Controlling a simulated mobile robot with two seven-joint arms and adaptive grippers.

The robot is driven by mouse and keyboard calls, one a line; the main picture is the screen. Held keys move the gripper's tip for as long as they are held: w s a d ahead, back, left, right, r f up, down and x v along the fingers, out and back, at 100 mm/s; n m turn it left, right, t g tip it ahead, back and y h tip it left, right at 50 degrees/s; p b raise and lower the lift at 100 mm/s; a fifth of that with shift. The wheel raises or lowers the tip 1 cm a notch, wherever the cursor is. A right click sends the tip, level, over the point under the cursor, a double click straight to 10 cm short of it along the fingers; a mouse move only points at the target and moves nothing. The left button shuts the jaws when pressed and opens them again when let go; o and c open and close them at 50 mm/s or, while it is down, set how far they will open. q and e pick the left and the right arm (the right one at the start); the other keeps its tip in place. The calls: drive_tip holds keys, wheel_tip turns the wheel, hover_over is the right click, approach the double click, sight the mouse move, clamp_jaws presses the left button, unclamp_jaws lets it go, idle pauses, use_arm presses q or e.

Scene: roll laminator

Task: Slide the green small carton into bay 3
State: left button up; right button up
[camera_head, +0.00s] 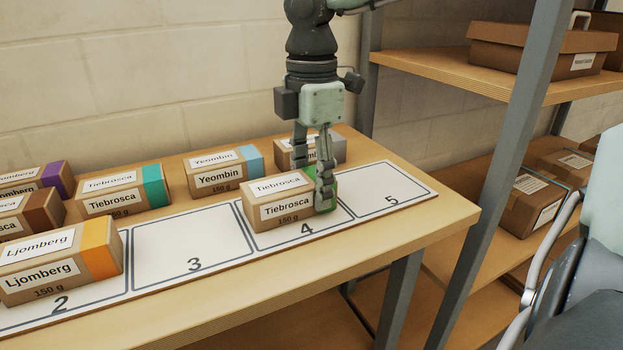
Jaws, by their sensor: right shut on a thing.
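The green small carton (272,204), labelled Tiebrosca with a green right end, stands upright over bay 4 (339,223) of the white numbered board. It appears to rest on the board. My right gripper (312,184) comes down from above and is shut on the carton's green end, with one finger at the front and one behind. Bay 3 (190,244), just left of the carton, is empty. My left gripper is not in view.
An orange-ended Ljomberg carton (62,260) stands in bay 2, left of bay 3. Bay 5 (385,191) is empty. A shelf post (510,170) rises at the right.

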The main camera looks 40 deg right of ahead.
sight(279, 185)
drive_tip(key=c, duration=0.3)
drive_tip(key=shift+w+a+b, duration=0.2)
drive_tip(key=shift+a+b, duration=0.25)
drive_tip(key=shift+a, duration=0.4)
drive_tip(key=shift+w+a+b, duration=0.15)
drive_tip(key=shift+a+b, duration=0.3)
drive_tip(key=shift+a, duration=0.35)
drive_tip(key=shift+w+a+b, duration=0.2)
drive_tip(key=shift+a+b, duration=0.25)
drive_tip(key=shift+a, duration=0.4)
drive_tip(key=shift+w+a+b, duration=0.25)
drive_tip(key=shift+a+b, duration=0.2)
drive_tip(key=shift+a, duration=0.7)
drive_tip(key=shift+w+a+b, duration=0.3)
drive_tip(key=shift+a+b, duration=0.1)
drive_tip(key=shift+a, duration=0.75)
drive_tip(key=shift+w+a+b, duration=0.25)
drive_tip(key=shift+a+b, duration=0.2)
drive_tip(key=shift+a, duration=0.7)
drive_tip(key=shift+w+a+b, duration=0.15)
drive_tip(key=shift+a+b, duration=0.05)
drive_tip(key=shift+a, duration=0.5)
drive_tip(key=shift+w+a+b, duration=0.15)
drive_tip(key=shift+a, duration=0.5)
drive_tip(key=o, duration=1.8)
drive_tip(key=shift+r, duration=0.1)
wheel_tip(279, 185, up, 6)
drive_tip(key=p, duration=0.3)
